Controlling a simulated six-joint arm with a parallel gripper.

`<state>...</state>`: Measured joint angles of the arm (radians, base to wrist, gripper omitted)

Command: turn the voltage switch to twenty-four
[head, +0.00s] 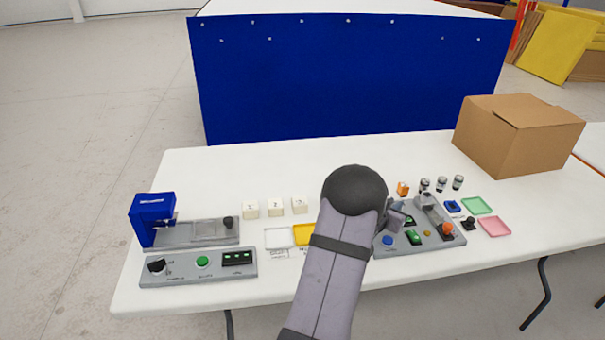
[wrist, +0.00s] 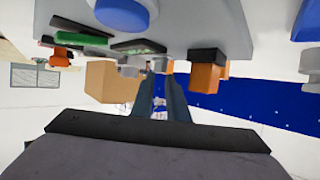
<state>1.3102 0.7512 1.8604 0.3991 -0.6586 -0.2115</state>
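Lettering is too small to read, so I cannot tell which control is the voltage switch. The grey right panel (head: 438,243) carries a blue button (head: 388,241), a green part (head: 413,237) and an orange knob (head: 447,231) on a black base. An orange block (head: 403,189) shows at its back. In the upside-down wrist view, an orange piece on a black base (wrist: 207,70) stands right of my gripper (wrist: 160,78). My gripper, in the head view (head: 397,213), is over the panel's back left, partly hidden by my arm. Its fingers have a narrow gap with nothing between them.
White cubes (head: 275,205), a green tray (head: 478,205), a pink tray (head: 495,226) and a cardboard box (head: 518,135) share the table.

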